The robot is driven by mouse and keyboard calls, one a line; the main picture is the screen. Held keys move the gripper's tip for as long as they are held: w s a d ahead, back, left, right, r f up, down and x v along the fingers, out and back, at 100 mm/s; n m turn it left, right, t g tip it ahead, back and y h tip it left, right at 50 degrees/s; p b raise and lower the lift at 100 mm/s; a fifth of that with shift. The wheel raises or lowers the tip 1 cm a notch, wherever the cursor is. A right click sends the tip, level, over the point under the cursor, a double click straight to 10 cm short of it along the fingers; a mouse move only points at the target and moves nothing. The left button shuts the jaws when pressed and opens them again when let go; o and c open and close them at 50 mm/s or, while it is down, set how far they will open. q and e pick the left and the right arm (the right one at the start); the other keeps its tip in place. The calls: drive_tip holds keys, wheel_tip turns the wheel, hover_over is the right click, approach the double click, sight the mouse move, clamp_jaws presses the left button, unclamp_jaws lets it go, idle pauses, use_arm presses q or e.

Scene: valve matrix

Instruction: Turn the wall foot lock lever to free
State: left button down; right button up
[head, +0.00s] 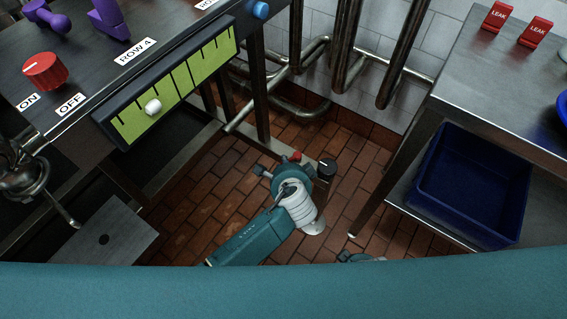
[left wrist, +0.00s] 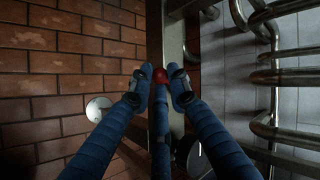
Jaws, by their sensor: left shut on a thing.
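The red end of the foot lock lever (left wrist: 160,76) shows between the fingertips of my left gripper (left wrist: 164,86) in the left wrist view. The two dark blue fingers sit on either side of it and appear to touch it. In the head view a small red part (head: 294,157) shows just beyond my left gripper (head: 276,172), low near the brick floor. My wrist hides most of the fingers and the rest of the lever there. My right gripper is not clearly visible.
A dark post (head: 326,168) with a black top stands close to my left wrist. Steel pipes (head: 348,70) run along the tiled wall behind. A panel table (head: 60,95) is on the left. A steel shelf with a blue bin (head: 470,185) is on the right.

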use_arm(q)
drive_tip(key=shift+w+a+r, duration=0.1)
drive_tip(key=shift+r, duration=0.05)
drive_tip(key=c, duration=1.8)
unclamp_jaws()
drive_tip(key=shift+c, duration=0.2)
drive_tip(key=v, duration=1.2)
